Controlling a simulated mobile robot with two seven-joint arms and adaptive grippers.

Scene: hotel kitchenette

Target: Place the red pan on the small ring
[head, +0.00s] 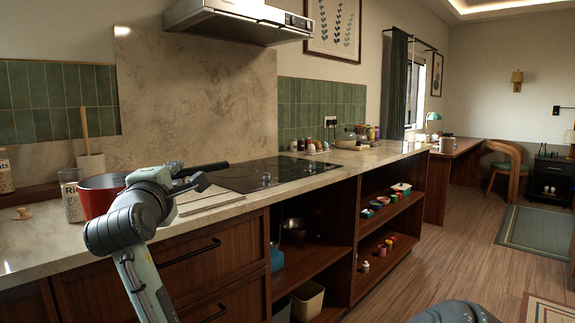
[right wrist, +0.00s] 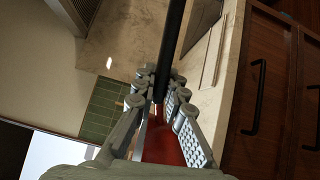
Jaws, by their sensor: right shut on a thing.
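The red pan (head: 97,201) is at the left end of the counter, left of the hob, partly hidden by my right arm. I cannot tell whether it touches the counter. Its black handle (head: 214,167) points right toward the hob. My right gripper (head: 192,183) is shut on this handle. In the right wrist view the fingers (right wrist: 161,88) close around the black handle (right wrist: 174,40), with the red pan (right wrist: 165,147) behind them. The black glass hob (head: 255,174) looks empty; its small ring is too faint to pick out. My left gripper is not in view.
A pale board (head: 208,199) lies in front of the hob. A glass jar (head: 71,196) stands beside the pan. A range hood (head: 238,20) hangs above. Small jars (head: 311,147) stand behind the hob. Open shelves (head: 385,215) are below the counter.

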